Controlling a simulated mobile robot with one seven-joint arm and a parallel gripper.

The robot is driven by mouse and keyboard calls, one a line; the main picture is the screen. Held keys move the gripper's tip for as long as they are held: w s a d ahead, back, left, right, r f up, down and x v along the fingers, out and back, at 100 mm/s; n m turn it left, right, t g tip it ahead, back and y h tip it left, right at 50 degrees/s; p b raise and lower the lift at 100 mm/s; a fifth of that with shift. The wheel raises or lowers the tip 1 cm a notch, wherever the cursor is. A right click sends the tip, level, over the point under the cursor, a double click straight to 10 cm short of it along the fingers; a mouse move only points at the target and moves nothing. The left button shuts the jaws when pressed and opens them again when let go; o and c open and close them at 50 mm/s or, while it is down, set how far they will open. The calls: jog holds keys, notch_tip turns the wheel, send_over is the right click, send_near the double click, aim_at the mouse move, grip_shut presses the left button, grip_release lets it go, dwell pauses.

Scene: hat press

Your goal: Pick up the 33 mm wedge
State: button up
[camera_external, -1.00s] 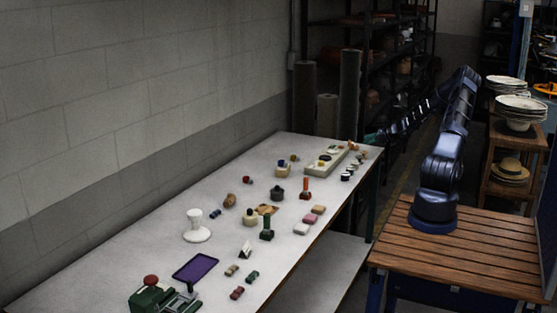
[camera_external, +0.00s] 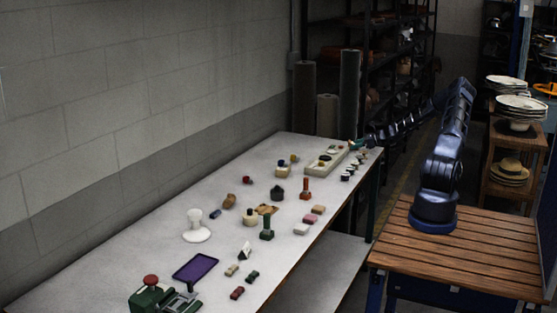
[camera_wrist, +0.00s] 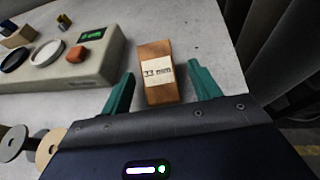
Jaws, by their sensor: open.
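The 33 mm wedge (camera_wrist: 158,58) is an orange-brown block with a white "33 mm" label on its upper face. In the wrist view it stands on the pale table top. My gripper (camera_wrist: 162,75) has two teal fingers spread apart, one on each side of the wedge's near part. Gaps show between the fingers and the wedge, and nothing is held. In the external view my gripper (camera_external: 353,145) is low at the far end of the table. The wedge is too small to make out clearly there.
A beige device (camera_wrist: 83,66) with a green display and round discs lies just left of my gripper. Round pieces (camera_wrist: 42,147) stand at lower left. The table's right edge (camera_wrist: 240,82) is close by. Several small objects cover the table's nearer part.

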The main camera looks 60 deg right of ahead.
jog(key=x, duration=0.2)
jog(key=shift+w+a+f, duration=0.1)
jog(key=shift+w, duration=0.2)
jog(key=c, duration=1.1)
